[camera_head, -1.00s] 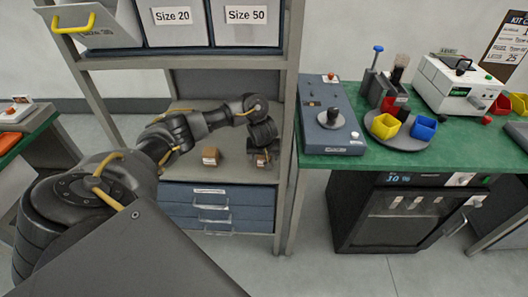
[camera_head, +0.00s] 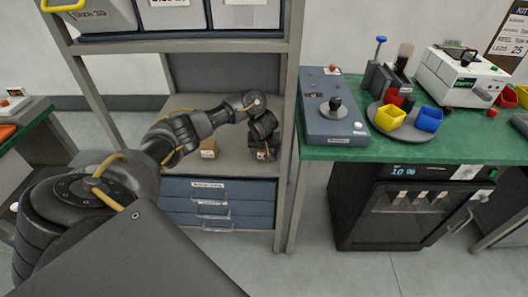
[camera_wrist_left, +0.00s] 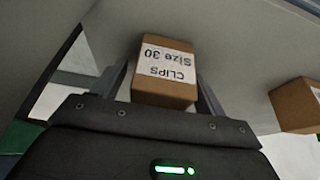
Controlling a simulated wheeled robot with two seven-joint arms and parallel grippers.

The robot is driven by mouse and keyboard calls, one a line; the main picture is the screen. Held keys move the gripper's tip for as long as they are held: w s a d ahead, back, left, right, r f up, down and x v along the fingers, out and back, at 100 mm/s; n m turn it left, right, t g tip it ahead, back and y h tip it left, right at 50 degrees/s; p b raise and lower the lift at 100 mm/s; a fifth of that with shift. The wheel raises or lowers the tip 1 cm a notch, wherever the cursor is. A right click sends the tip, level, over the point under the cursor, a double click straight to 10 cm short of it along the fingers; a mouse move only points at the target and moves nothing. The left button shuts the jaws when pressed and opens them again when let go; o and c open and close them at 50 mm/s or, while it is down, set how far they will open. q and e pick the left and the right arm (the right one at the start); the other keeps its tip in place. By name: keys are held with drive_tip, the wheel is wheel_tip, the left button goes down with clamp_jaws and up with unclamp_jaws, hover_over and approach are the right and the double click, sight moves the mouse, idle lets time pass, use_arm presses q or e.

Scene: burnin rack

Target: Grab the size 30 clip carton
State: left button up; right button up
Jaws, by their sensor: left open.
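The size 30 clip carton (camera_wrist_left: 165,78) is a small brown box with a white label reading "CLIPS Size 30", upside down in the left wrist view. It lies between the two fingers of my left gripper (camera_wrist_left: 163,85), which is open around it. In the head view my left gripper (camera_head: 262,146) is low over the rack shelf, and only a small part of the carton shows at its tips. Finger contact with the carton cannot be told. My right gripper is not in view.
A second brown carton (camera_head: 208,148) sits on the shelf (camera_head: 232,163) to the left; a carton (camera_wrist_left: 298,105) also shows at the wrist view's right edge. A rack post (camera_head: 290,120) stands close right of my gripper.

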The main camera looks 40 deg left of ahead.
use_arm(q)
drive_tip(key=c, duration=1.1)
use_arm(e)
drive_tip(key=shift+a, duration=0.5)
